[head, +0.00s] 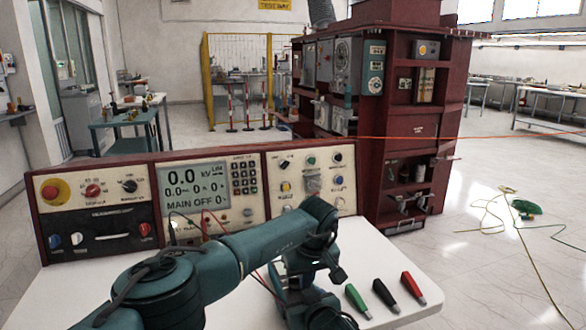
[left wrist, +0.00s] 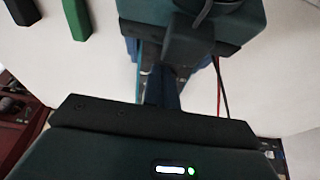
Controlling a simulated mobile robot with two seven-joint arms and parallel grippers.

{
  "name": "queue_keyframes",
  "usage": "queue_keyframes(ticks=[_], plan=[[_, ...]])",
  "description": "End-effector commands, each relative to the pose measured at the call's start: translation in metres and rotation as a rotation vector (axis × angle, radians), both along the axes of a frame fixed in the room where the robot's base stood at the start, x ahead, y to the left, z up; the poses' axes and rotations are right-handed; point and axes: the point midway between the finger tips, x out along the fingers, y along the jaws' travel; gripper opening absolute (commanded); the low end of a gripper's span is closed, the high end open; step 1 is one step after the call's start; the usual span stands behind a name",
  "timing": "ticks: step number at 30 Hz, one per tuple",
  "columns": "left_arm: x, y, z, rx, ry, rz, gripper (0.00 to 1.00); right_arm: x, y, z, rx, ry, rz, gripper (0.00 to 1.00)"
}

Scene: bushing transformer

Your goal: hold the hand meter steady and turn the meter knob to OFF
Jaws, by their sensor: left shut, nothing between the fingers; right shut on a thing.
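My left arm crosses the head view from the lower left, and its wrist bends down over the white table. My left gripper (left wrist: 163,92) is shut with nothing between its fingers, which point at a narrow dark-blue area. The hand meter (left wrist: 131,50) is mostly hidden; only bluish edges show beyond my left fingers, with a red lead beside them. A teal and black gripper body facing mine at the top of the left wrist view is my right gripper (left wrist: 190,45), shut on the hand meter. The meter knob and its setting are hidden.
A control panel (head: 108,238) with a display reading MAIN OFF stands along the table's back edge (head: 372,240). Green (head: 357,300), black (head: 385,295) and red (head: 413,287) handled tools lie at the right. Red leads run from the panel toward the grippers.

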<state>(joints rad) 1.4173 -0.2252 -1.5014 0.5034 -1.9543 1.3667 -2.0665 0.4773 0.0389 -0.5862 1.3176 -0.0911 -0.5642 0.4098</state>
Motion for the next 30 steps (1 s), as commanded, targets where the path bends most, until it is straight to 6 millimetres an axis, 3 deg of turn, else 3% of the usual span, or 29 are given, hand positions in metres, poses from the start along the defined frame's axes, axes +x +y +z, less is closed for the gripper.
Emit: queue_keyframes(ticks=[5, 18, 30], plan=[[-0.001, -0.001, 0.007, -0.001, -0.002, 0.001, 0.00, 0.000, 0.001, 0.000, 0.001, 0.001, 0.001, 0.42], [-0.001, -0.001, 0.056, 0.000, -0.001, 0.001, 0.00, 0.000, 0.001, -0.001, 0.001, 0.001, 0.001, 0.42], [-0.002, -0.002, 0.060, -0.007, 0.001, 0.002, 0.00, 0.000, 0.001, 0.000, 0.001, 0.001, 0.001, 0.42]])
